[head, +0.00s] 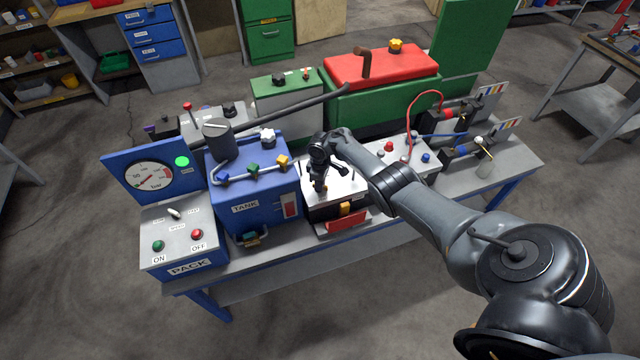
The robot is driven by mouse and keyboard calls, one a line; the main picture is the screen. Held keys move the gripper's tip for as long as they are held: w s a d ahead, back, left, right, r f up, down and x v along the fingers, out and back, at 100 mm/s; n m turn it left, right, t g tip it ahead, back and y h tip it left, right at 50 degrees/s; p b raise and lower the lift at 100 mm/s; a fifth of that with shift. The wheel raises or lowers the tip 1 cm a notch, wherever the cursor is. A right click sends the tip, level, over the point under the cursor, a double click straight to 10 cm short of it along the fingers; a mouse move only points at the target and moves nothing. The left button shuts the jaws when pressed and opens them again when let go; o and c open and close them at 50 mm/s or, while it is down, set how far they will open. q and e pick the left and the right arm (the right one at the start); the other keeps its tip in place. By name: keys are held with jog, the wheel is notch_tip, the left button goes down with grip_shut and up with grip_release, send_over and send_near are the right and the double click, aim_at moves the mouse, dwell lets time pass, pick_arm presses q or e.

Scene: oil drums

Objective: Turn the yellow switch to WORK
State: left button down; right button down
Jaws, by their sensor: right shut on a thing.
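My right gripper (320,187) points down over the white-topped box (345,187) in the middle of the bench. It is shut on a small yellow-orange part at its fingertips, which I take for the yellow switch (324,188). The fingers hide most of it, so I cannot read which way it is turned. No WORK label is readable. A yellow block (346,209) sits on the front of the same box, above a red panel (347,222). My left gripper is not in view.
The PACK panel (181,240) and gauge (153,177) are farther left. A green machine with a red lid (380,68) stands behind. Cylinders (462,150) are on the right.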

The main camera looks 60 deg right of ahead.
jog(key=n+b, duration=0.1)
jog(key=n, duration=0.2)
jog(key=shift+d+f+n, duration=0.1)
jog(key=shift+d+n, duration=0.05)
jog(key=shift+n, duration=0.15)
jog(key=shift+n+b, duration=0.85)
jog(key=shift+n, duration=0.95)
jog(key=c, duration=1.2)
grip_release()
jog(key=shift+w, duration=0.1)
jog(key=shift+o, duration=0.2)
notch_tip(320, 180, up, 11)
jog(key=p, duration=0.4)
